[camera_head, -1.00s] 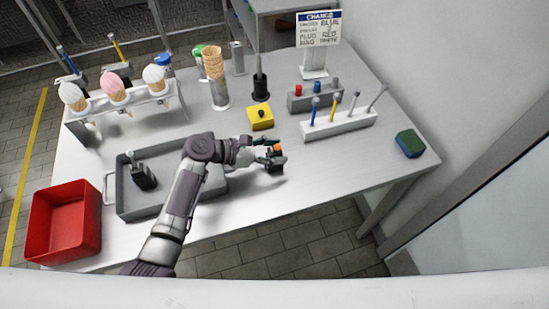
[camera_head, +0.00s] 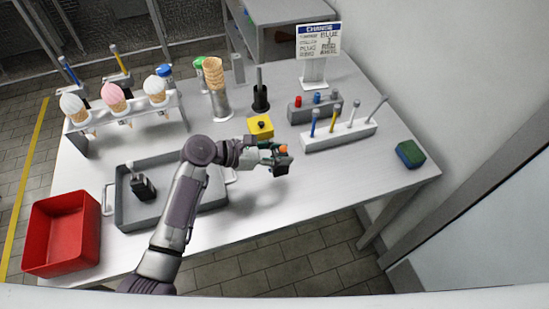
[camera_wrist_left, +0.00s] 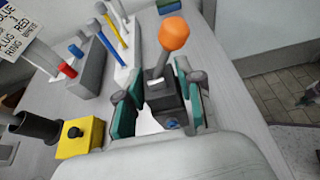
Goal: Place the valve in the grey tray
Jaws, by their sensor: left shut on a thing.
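The valve (camera_head: 282,167) is a dark block with a lever ending in an orange knob. In the left wrist view the valve (camera_wrist_left: 163,98) stands between the fingers, knob up. My left gripper (camera_head: 271,157) is shut on its block; green finger pads (camera_wrist_left: 157,112) press on either side. It appears held a little above the table, right of the tray. The grey tray (camera_head: 170,212) lies on the table left of the gripper, partly hidden by my left arm. A dark block with a grey lever (camera_head: 143,186) stands in the tray. My right gripper is not in view.
A yellow box (camera_head: 260,126) with a black knob is just behind the gripper. A white holder (camera_head: 340,136) with several coloured sticks stands to its right. A red bin (camera_head: 62,232) is left of the tray. A green and blue block (camera_head: 410,154) lies at the right edge.

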